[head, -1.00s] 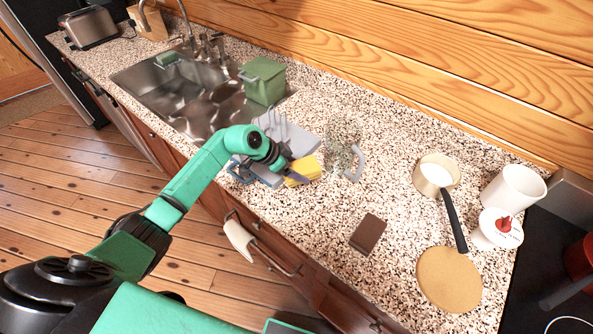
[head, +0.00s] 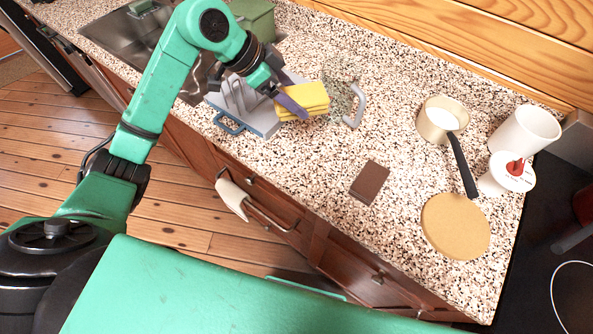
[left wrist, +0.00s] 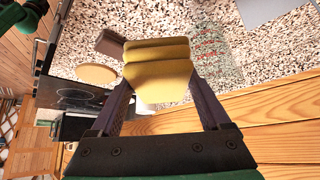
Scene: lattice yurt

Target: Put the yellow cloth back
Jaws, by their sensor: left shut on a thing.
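The yellow cloth (head: 303,101) is folded in several layers. My left gripper (head: 290,98) is shut on it, at the right side of the grey dish rack, and the cloth looks held above the counter. In the left wrist view the cloth (left wrist: 158,72) sits between the two fingers of my left gripper (left wrist: 160,90). A white towel (head: 232,197) hangs on the rail at the cabinet front. My right gripper is not in view.
The grey rack (head: 262,118) stands near the sink (head: 130,40). A clear jug (head: 343,97) is close right of the cloth. A brown block (head: 369,183), saucepan (head: 441,121), round board (head: 455,226) and white canister (head: 524,132) stand further right. Counter between is clear.

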